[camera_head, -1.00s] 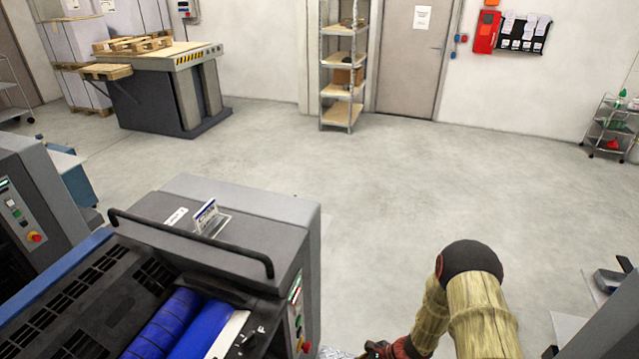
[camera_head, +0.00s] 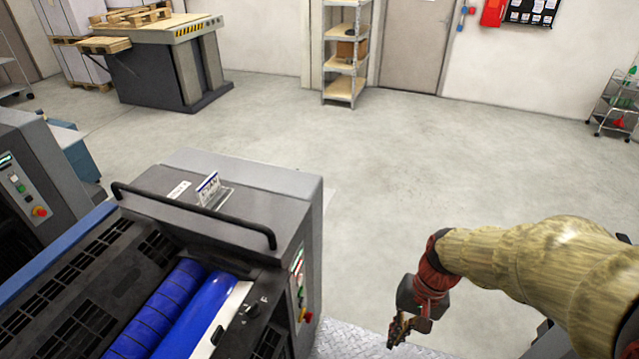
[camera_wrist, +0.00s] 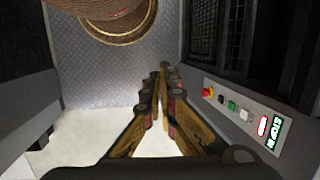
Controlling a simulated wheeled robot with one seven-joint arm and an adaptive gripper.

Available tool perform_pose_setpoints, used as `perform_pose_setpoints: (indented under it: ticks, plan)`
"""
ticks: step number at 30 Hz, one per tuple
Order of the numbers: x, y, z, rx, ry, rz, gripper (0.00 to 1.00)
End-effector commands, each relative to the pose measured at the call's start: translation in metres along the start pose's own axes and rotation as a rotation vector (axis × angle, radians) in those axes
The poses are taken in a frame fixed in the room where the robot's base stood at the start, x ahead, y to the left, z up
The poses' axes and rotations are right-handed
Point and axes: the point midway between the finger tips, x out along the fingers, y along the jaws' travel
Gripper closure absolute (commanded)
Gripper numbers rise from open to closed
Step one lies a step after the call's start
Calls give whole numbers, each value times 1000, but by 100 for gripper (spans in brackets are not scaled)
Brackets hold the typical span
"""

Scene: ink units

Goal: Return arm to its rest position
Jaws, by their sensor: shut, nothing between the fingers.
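My arm reaches in from the right edge of the head view, its straw-coloured links ending in a dark red wrist. My gripper (camera_head: 398,332) hangs low over the metal tread plate, to the right of the printing machine (camera_head: 232,172). In the wrist view my gripper (camera_wrist: 163,70) shows with its two fingertips together and nothing between them. It is apart from the machine.
The machine's button panel (camera_wrist: 240,112) is at the right in the wrist view. The tread plate (camera_head: 345,343) lies below my gripper. Open grey floor (camera_head: 400,160) stretches toward a shelf rack (camera_head: 345,62) and a pallet-topped table (camera_head: 160,75).

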Motion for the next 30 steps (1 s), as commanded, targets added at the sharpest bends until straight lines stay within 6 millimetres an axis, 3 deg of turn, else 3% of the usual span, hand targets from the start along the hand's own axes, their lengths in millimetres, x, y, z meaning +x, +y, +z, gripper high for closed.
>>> perform_pose_setpoints:
  ticks: [3, 10, 18, 22, 30]
  plan:
    - [-37, 8, 15, -99, 109, 56, 100]
    - [-99, 20, 43, -239, 322, 143, 100]
    - [-160, 11, 71, -316, 561, 138, 100]
    - [-176, 5, 77, -331, 620, 127, 100]
    - [-180, 4, 80, -337, 633, 123, 100]
